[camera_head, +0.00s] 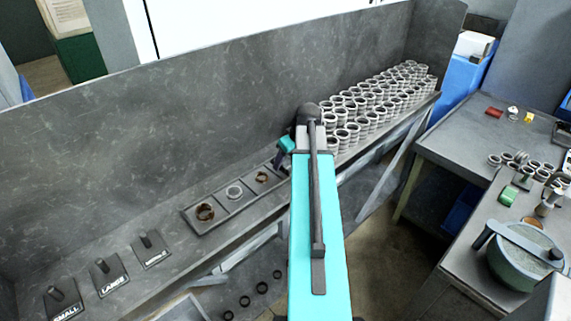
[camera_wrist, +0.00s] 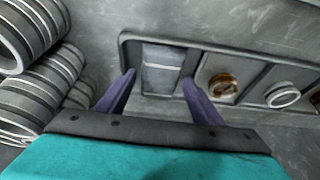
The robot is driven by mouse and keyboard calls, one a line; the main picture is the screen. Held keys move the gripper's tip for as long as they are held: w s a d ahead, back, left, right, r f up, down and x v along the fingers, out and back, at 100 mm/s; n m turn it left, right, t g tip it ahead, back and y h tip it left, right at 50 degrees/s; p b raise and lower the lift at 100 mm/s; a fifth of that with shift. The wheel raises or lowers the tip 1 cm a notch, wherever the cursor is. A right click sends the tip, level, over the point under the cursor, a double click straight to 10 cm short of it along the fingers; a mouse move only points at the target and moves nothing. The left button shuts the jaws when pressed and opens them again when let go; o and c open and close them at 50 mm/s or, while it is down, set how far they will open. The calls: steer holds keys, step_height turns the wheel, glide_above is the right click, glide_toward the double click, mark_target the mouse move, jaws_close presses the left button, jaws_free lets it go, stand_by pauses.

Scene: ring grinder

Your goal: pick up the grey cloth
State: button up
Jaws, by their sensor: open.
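The grey cloth (camera_wrist: 163,68) looks like a folded blue-grey piece in the end compartment of the tray (camera_wrist: 225,47) in the wrist view. My gripper (camera_wrist: 158,82) is open, with one purple finger at each side of the cloth in the picture. No contact with the cloth shows, and the height of the fingertips above it is hard to tell. In the head view the tray (camera_head: 222,214) lies on the narrow shelf. My arm and gripper hide its far end there, so I do not see the cloth in that view.
Other tray compartments hold a brown ring (camera_wrist: 222,85) and a white ring (camera_wrist: 283,96). Stacked metal rings (camera_wrist: 40,95) stand close left of my gripper; many more (camera_head: 375,105) fill the shelf. A back wall (camera_head: 130,130) rises behind. Labelled posts (camera_head: 108,277) stand front left.

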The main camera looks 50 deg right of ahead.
mark_target(287, 162)
steer(key=c, duration=0.8)
steer(key=shift+r, duration=0.15)
steer(key=shift+r+b, duration=0.85)
steer(key=shift+r, duration=0.6)
steer(key=s+a+b, duration=0.1)
steer(key=s, duration=0.2)
steer(key=s+a+b, duration=0.1)
steer(key=s, duration=0.3)
steer(key=s+a+r+b, duration=0.1)
steer(key=s, duration=0.3)
steer(key=shift+s+d+b, duration=0.1)
steer(key=shift+s+b, duration=0.1)
steer(key=shift+b, duration=0.7)
steer(key=s+b, duration=0.1)
steer(key=b, duration=0.1)
steer(key=s+b, duration=0.1)
steer(key=b, duration=0.1)
steer(key=s+a+b, duration=0.1)
steer(key=s+b, duration=0.1)
steer(key=shift+r+b, duration=0.35)
steer(key=shift+r, duration=0.05)
